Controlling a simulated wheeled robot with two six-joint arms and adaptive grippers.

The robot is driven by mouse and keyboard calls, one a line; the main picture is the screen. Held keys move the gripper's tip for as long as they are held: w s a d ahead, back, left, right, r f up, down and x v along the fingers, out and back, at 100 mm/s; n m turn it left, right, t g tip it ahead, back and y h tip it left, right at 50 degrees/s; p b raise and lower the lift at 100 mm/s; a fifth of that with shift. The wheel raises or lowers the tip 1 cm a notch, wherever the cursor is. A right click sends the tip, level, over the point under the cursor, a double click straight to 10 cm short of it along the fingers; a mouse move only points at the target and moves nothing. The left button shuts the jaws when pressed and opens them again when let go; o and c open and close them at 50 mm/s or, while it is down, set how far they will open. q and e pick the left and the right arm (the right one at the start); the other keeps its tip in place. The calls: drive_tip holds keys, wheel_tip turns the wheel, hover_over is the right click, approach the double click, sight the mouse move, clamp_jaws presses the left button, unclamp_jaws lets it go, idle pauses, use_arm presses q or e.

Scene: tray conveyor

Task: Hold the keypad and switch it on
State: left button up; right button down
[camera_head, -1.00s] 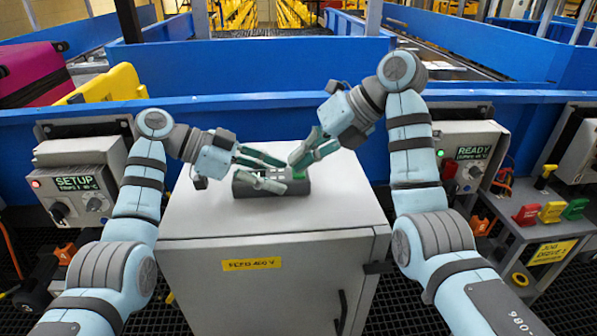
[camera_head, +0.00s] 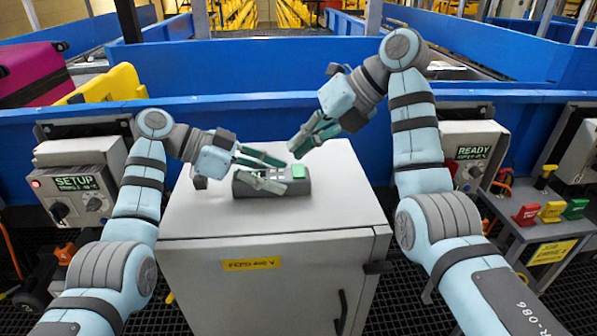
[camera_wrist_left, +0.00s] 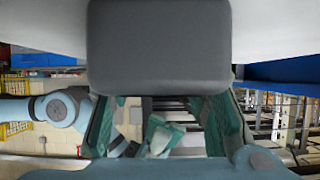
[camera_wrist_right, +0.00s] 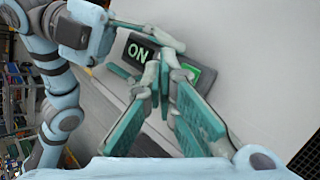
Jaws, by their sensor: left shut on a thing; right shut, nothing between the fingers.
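The dark grey keypad (camera_head: 279,188) lies on the white cabinet top, with a green button (camera_head: 298,171) at its right end. In the right wrist view its display (camera_wrist_right: 139,53) reads ON in lit letters, and the green button (camera_wrist_right: 194,74) looks bright. My left gripper (camera_head: 272,173) is shut on the keypad, its fingers on either side of the body. My right gripper (camera_head: 297,149) is shut and empty, tips above and apart from the button. In the right wrist view, its fingers (camera_wrist_right: 165,76) hide part of the keypad.
The white cabinet top (camera_head: 345,205) is clear around the keypad. A blue rail (camera_head: 250,107) runs behind it. A SETUP control box (camera_head: 75,182) stands at left, a READY box (camera_head: 475,150) at right. Red, yellow and green labelled blocks (camera_head: 551,212) sit farther right.

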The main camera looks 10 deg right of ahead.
sight(300, 167)
drive_tip(key=shift+w+r, duration=0.2)
drive_tip(key=shift+r, duration=1.65)
use_arm(q)
drive_tip(key=o, duration=1.4)
